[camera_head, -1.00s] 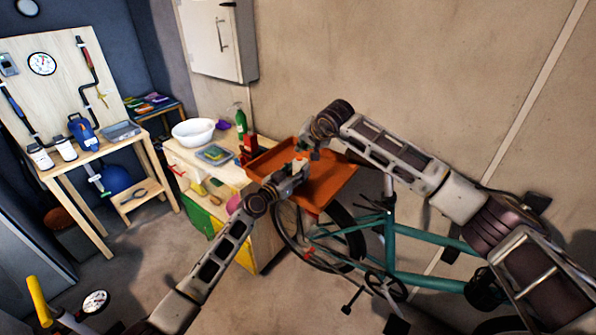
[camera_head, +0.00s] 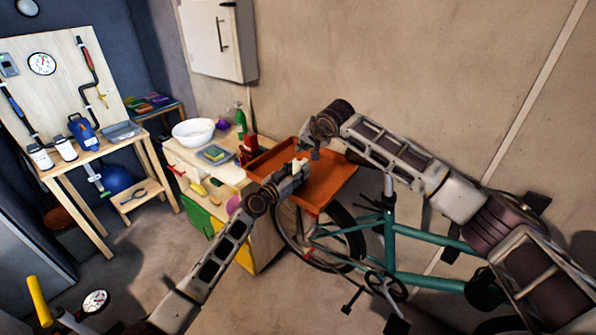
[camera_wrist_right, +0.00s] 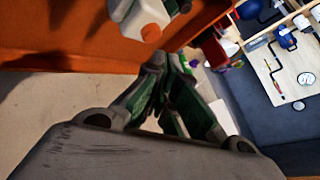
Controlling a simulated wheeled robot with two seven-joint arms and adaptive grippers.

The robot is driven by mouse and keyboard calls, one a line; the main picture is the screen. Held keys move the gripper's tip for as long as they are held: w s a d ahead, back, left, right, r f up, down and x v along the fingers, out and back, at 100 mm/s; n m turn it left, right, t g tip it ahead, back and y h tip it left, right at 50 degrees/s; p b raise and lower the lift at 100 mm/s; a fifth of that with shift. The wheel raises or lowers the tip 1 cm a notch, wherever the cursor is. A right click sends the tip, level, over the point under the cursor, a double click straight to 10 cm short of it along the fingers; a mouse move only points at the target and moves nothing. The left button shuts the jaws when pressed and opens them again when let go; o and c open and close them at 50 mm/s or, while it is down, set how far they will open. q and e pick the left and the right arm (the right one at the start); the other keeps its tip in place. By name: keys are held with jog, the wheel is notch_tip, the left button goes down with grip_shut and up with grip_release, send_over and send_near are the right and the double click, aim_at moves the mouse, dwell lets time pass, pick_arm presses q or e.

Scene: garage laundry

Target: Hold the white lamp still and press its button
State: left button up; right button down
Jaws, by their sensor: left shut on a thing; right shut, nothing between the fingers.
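The small white lamp (camera_head: 300,163) stands at the orange tray, in the middle of the head view. My left gripper (camera_head: 298,172) is shut on it from the lower left and hides its lower part. In the right wrist view the lamp (camera_wrist_right: 135,14) shows at the top edge, partly cut off, with an orange patch on its near end. My right gripper (camera_head: 315,154) is shut and empty just right of the lamp, apart from it. Its closed fingers (camera_wrist_right: 168,62) point up the wrist view, below and right of the lamp. I cannot clearly make out the button.
The orange tray (camera_head: 325,190) has a raised rim around the lamp. A red object (camera_head: 249,146), a green bottle (camera_head: 240,120) and a white bowl (camera_head: 193,132) stand on the cabinet to the left. A teal bicycle (camera_head: 425,256) stands below and right.

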aim_at(302, 158)
jog(key=shift+f, duration=0.85)
dwell(1.5)
jog(key=shift+r, duration=0.9)
jog(key=shift+r, duration=3)
pick_arm(q)
jog(key=o, duration=1.2)
jog(key=shift+c, duration=0.2)
jog(key=shift+s+a, duration=0.15)
